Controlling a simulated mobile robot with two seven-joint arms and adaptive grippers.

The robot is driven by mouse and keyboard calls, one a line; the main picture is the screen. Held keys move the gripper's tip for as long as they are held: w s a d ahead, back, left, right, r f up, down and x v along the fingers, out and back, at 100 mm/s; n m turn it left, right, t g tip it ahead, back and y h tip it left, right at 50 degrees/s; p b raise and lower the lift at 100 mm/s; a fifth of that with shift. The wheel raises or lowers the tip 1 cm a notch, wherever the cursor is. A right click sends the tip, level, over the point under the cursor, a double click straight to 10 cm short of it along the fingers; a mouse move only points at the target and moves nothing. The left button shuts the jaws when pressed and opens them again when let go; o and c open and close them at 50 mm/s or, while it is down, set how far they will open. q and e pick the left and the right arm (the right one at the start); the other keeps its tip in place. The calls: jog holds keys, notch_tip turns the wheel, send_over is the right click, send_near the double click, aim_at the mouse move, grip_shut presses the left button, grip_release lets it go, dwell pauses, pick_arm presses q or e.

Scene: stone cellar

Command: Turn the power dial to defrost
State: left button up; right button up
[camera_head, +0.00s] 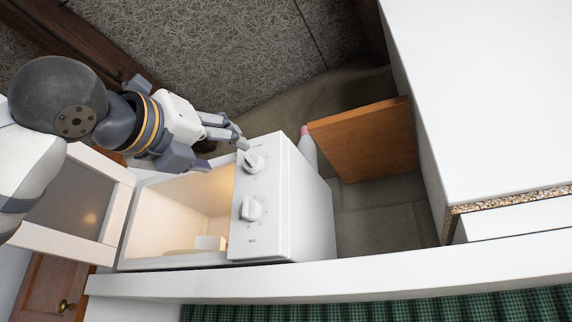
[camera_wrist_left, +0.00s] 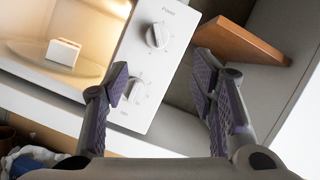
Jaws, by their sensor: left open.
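The white microwave (camera_head: 315,205) stands with its door (camera_head: 112,225) open and its inside lit. Its panel carries two white dials. The upper one, the power dial (camera_head: 254,161), has the word Power above it in the left wrist view (camera_wrist_left: 158,36). The lower dial (camera_head: 250,208) is partly covered by a finger in the left wrist view (camera_wrist_left: 137,91). My left gripper (camera_head: 222,153) is open and empty, with one finger close to the power dial in the head view. Its spread fingers also show in the left wrist view (camera_wrist_left: 162,70). Contact cannot be told. My right gripper is out of view.
A small pale block (camera_wrist_left: 63,51) sits on the plate inside the microwave. A wooden board (camera_head: 365,140) stands right of the microwave, with a white bottle-like thing (camera_head: 308,147) between them. A white cabinet (camera_head: 490,90) fills the right side.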

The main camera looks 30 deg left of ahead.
aim_at(248, 161)
pick_arm(q)
jog(key=x, duration=1.1)
jog(key=shift+w+a+r, duration=0.15)
jog(key=shift+a+r, duration=0.05)
jog(key=shift+a, duration=0.2)
jog(key=shift+c, duration=0.6)
jog(key=c, duration=1)
